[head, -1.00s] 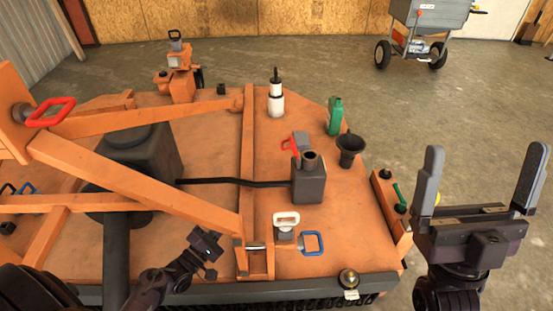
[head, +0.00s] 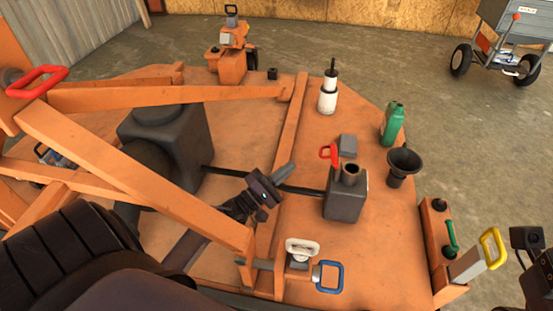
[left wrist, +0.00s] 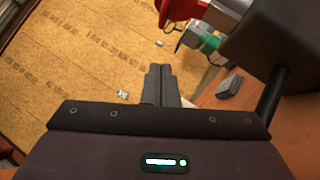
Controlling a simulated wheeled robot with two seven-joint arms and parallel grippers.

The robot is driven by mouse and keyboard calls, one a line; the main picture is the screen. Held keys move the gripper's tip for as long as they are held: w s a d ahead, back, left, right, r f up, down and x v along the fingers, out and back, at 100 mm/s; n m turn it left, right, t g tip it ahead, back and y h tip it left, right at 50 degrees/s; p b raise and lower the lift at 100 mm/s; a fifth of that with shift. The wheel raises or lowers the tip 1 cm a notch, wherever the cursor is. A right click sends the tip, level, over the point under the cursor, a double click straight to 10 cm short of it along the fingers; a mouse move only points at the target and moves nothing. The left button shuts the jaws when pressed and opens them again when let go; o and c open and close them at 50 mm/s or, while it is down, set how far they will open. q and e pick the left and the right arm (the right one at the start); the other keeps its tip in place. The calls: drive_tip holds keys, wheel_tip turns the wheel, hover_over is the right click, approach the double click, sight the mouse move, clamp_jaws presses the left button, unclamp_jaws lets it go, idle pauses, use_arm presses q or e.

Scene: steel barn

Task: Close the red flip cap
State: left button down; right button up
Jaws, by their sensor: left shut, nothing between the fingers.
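The red flip cap (head: 329,152) stands open at the left of the dark filler neck (head: 351,171), whose hole shows uncovered. The neck rises from a dark grey box (head: 346,203) on the orange deck. My left gripper (head: 287,169) is shut and empty, left of the box and apart from the cap. In the left wrist view its fingers (left wrist: 160,72) are together. The red cap (left wrist: 181,11) shows there at the top edge, partly cut off, beside the dark box (left wrist: 285,38). Part of my right arm shows at the right edge; its fingers are out of view.
A green jug (head: 393,123), a black funnel (head: 404,164) and a white-and-black bottle (head: 328,93) stand behind and right of the box. White (head: 302,247) and blue (head: 328,277) handles are in front. An orange beam (head: 288,140) runs along the left.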

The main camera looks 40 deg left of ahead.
sight(328, 157)
use_arm(q)
drive_tip(key=w+d+r+b, duration=0.1)
drive_tip(key=w+d+r, duration=0.2)
drive_tip(key=w+d, duration=0.1)
drive_tip(key=shift+w, duration=0.15)
drive_tip(key=shift+d+r, duration=0.1)
